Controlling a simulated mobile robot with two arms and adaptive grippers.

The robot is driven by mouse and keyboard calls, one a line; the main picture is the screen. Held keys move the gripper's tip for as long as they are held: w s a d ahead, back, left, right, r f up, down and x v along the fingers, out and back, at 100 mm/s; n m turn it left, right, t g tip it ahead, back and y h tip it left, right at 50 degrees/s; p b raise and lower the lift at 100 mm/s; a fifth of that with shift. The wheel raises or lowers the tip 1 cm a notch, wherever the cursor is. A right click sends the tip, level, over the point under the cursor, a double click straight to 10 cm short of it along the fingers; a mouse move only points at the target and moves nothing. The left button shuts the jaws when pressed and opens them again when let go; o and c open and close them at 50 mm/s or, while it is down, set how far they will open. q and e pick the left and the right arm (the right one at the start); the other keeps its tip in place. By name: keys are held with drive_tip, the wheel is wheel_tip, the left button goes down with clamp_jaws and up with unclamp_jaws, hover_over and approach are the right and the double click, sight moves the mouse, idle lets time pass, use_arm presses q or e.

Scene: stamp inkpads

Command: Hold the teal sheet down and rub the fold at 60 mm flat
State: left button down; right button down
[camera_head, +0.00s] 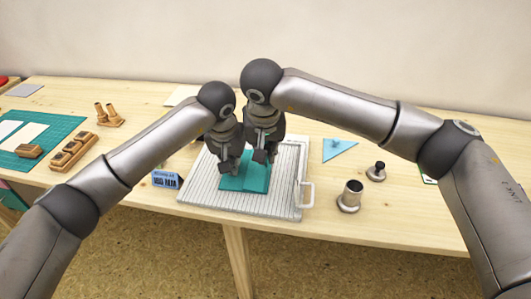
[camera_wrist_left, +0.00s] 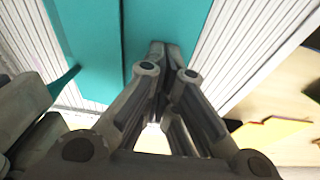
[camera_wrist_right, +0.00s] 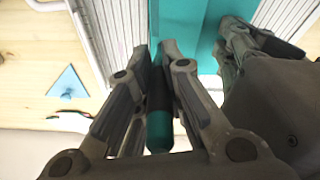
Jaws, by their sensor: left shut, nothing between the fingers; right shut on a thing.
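The teal sheet (camera_head: 256,185) lies on a pale ribbed board (camera_head: 211,196), with a crease line across it that also shows in the left wrist view (camera_wrist_left: 120,60). My left gripper (camera_head: 229,166) is shut and empty, its tips over the sheet beside the crease; I cannot tell if they press on it. My right gripper (camera_head: 263,158) is shut on a dark, rod-like tool with a teal rounded end (camera_wrist_right: 159,130). Its tips are over the sheet's far part, close to my left gripper. The tool's working end is hidden.
A blue triangle (camera_head: 339,148), a metal cup (camera_head: 350,196) and a small knobbed weight (camera_head: 377,171) stand right. Wooden stamps (camera_head: 73,150) lie left.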

use_arm(q)
drive_tip(key=shift+s+d, duration=0.2)
drive_tip(key=shift+d, duration=0.2)
use_arm(e)
drive_tip(key=shift+w+d+f, duration=0.5)
drive_tip(key=shift+d+f, duration=0.25)
use_arm(q)
drive_tip(key=shift+a, duration=0.25)
use_arm(e)
drive_tip(key=shift+w, duration=0.65)
use_arm(q)
drive_tip(key=shift+w+f, duration=0.1)
use_arm(e)
drive_tip(key=shift+w, duration=0.1)
use_arm(q)
drive_tip(key=shift+a, duration=0.15)
use_arm(e)
drive_tip(key=shift+w+r, duration=0.1)
use_arm(q)
drive_tip(key=shift+f, duration=0.1)
use_arm(e)
drive_tip(key=shift+w+d, duration=0.15)
drive_tip(key=shift+w, duration=0.7)
drive_tip(key=shift+w+r, duration=0.1)
drive_tip(key=shift+w, duration=0.1)
